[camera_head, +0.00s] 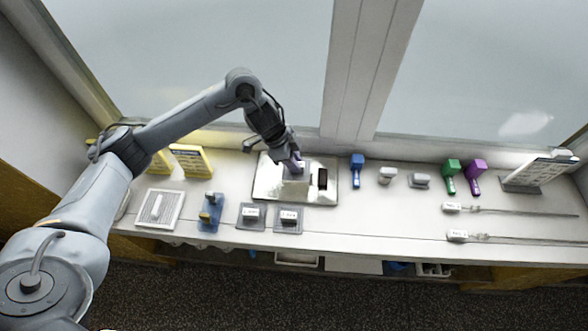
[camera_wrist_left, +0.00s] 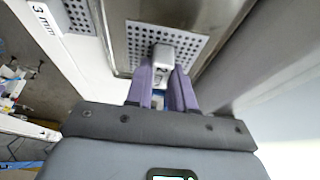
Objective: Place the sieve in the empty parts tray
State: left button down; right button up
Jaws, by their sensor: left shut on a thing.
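My left gripper (camera_head: 297,164) is over the shiny metal tray (camera_head: 266,182) in the head view. In the left wrist view, its lavender fingers (camera_wrist_left: 163,76) are shut on a pale block-shaped handle marked 2. This handle belongs to the sieve (camera_wrist_left: 143,40), a light perforated plate. The metal rim (camera_wrist_left: 118,42) surrounds the plate in that view. I cannot tell whether the plate rests in the metal tray or hangs just above it. My right gripper is not in view.
Two dark square pieces with labelled handles (camera_head: 251,216) (camera_head: 289,219) lie in front of the metal tray.

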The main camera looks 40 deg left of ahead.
pick_arm(q)
notch_tip(320, 180, down, 4)
jog(key=shift+r+b, duration=0.25)
jog(key=shift+b, duration=0.15)
jog(key=shift+f, duration=0.25)
jog(key=shift+f, duration=0.15)
jog(key=c, duration=1)
grip_release()
